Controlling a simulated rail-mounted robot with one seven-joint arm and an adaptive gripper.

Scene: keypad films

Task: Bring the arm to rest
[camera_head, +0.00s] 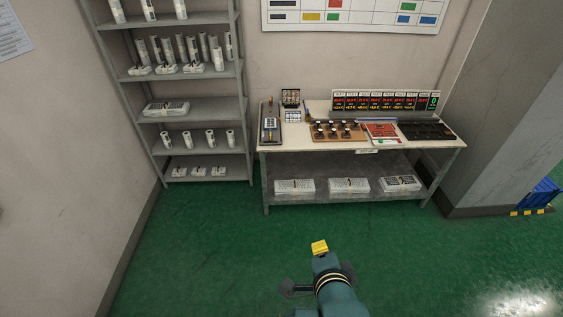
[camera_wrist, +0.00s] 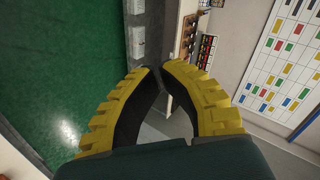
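My gripper (camera_wrist: 160,68) has two yellow, ridged fingers with black inner pads. In the wrist view the fingers lean in toward each other. Their tips are close, with a narrow gap between them and background showing through. Nothing is seen between the pads. In the head view my gripper (camera_head: 320,247) hangs over the green floor in front of the workbench (camera_head: 300,148), apart from it. The arm behind it is teal and enters from the bottom edge.
The workbench bears a red-lit display (camera_head: 385,102), a knob panel (camera_head: 338,131) and a red panel (camera_head: 381,131). A grey shelf rack (camera_head: 205,89) stands at the left, a pillar (camera_head: 490,140) at the right. A blue crate (camera_head: 541,194) is at far right. The floor (camera_head: 210,255) around is clear.

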